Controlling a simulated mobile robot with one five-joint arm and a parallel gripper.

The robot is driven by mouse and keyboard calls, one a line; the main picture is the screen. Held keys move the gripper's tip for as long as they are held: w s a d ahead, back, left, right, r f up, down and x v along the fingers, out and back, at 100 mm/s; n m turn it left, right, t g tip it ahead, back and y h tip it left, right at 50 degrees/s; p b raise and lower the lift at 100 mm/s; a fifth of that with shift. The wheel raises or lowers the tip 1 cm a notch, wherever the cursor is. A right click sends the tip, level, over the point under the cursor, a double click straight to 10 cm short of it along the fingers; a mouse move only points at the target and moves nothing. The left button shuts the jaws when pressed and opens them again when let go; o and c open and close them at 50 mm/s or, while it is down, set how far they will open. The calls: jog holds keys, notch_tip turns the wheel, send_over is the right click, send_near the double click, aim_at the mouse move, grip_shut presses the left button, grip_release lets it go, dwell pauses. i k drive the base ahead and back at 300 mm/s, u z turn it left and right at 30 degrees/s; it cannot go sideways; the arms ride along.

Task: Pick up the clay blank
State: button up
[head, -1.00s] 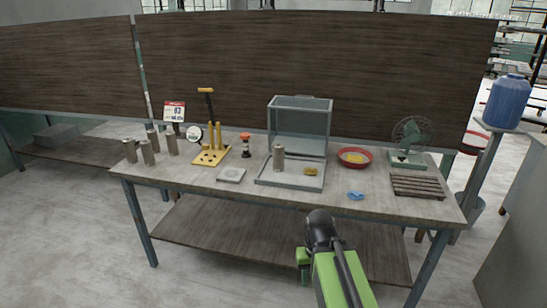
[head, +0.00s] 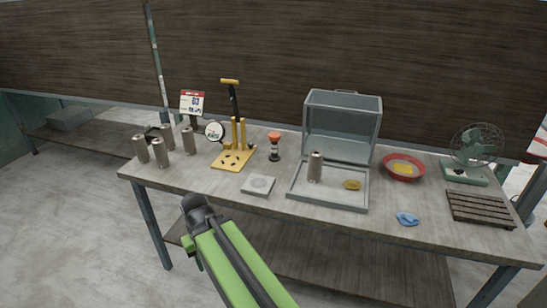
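No thing here is plainly marked as the clay blank. Several grey-brown upright cylinders, possibly clay blanks, stand at the table's left end; one cylinder (head: 158,152) is at the front of that group. Another similar cylinder (head: 315,167) stands upright in the shallow grey tray (head: 330,201) of an open clear-walled case. My gripper (head: 192,207) is at the dark end of my green arm, in front of the table's front edge at the left and apart from all the cylinders. Its fingers are too small and dark to tell open from shut.
On the table (head: 225,190) are a yellow press (head: 232,158), a dial gauge (head: 214,132), a small grey plate (head: 258,185), a red-topped device (head: 274,146), a yellow lump (head: 352,184), a red bowl (head: 404,167), a blue cloth (head: 408,219), a slatted rack (head: 480,209) and a fan (head: 470,158).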

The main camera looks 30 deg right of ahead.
aim_at(316, 156)
jog(key=u, duration=0.1)
jog(key=i, duration=0.9)
